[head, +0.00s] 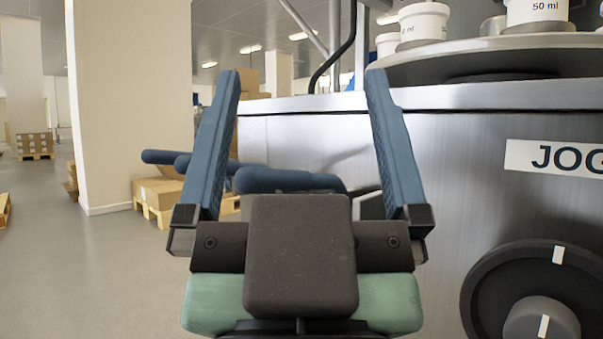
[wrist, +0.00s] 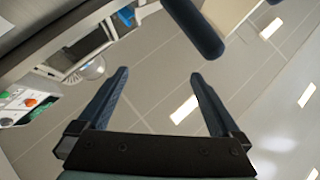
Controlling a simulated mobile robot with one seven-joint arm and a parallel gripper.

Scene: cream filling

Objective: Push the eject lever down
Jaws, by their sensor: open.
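My gripper (head: 303,76) is open and empty. Its two blue fingers stand apart and point up in the head view; they also show in the wrist view (wrist: 160,74). Several dark blue rounded bars, which look like lever handles, lie beyond the fingers: one thick bar (head: 290,180) shows between them and a thinner end (head: 157,157) sticks out to the left. One dark blue bar (wrist: 194,25) shows beyond the fingertips in the wrist view. No label shows which is the eject lever. My gripper's body and fingers hide parts of the bars. I see no contact.
The metal machine body (head: 440,160) stands close on the right, with a JOG label (head: 555,158) and a black knob (head: 540,295). White 50 ml jars (head: 424,22) stand on its round table (head: 480,58). Open floor (head: 60,250) lies left, near a pillar (head: 130,100) and boxes.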

